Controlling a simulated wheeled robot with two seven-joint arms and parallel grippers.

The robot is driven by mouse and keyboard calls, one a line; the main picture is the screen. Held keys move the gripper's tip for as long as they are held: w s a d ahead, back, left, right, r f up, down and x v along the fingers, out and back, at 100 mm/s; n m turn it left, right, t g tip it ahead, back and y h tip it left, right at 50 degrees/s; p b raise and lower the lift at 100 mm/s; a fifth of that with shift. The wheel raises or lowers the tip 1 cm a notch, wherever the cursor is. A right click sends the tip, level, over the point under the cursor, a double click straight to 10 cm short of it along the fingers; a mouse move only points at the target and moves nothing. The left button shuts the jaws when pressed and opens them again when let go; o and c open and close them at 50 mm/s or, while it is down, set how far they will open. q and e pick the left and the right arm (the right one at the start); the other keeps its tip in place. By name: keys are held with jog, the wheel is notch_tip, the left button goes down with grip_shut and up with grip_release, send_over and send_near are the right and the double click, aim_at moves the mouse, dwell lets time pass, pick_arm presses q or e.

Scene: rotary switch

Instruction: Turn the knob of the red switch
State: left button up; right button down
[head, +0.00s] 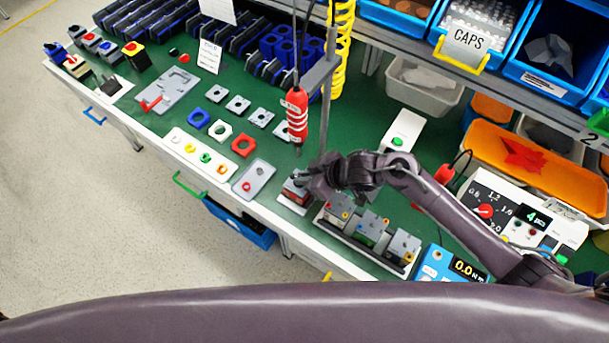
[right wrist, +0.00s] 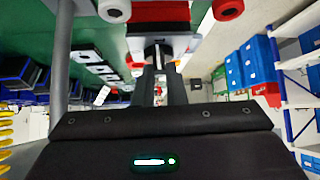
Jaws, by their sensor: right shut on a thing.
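The red switch (head: 293,192) stands near the front edge of the green bench, with a grey top and a red body. In the right wrist view, its red body (right wrist: 160,14) is at the top centre, straight ahead of my fingers. My right gripper (head: 304,178) reaches it from the right. In the right wrist view, the narrow fingers of my right gripper (right wrist: 158,68) are close together, and their tips meet the grey part of the switch. The knob is mostly hidden between the fingertips. My left gripper is not in view.
A red screwdriver (head: 297,115) hangs just behind the switch beside a grey post (head: 328,95). A rack of grey modules (head: 370,236) stands to the right. A grey tray (head: 254,179) lies to the left. Blue bins (head: 400,13) line the back.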

jog(key=shift+w+d+n+g+y, duration=0.1)
jog(key=shift+w+n+g+y, duration=0.2)
jog(key=shift+n+g, duration=0.3)
jog(key=shift+w+f+n+g+b, duration=0.1)
jog(key=shift+n+g+b, duration=0.4)
jog(key=shift+n+b, duration=0.4)
jog(key=shift+w+n+g+y+b, duration=0.1)
jog(key=shift+n+g+y+b, duration=0.2)
jog(key=shift+n+g+b, duration=0.8)
jog(key=shift+w+n+g+b, duration=0.1)
jog(key=shift+n+g+b, duration=0.6)
jog(key=shift+n+b, duration=0.55)
jog(key=c, duration=1.5)
grip_release()
jog(key=shift+d, duration=0.1)
jog(key=shift+r, duration=0.2)
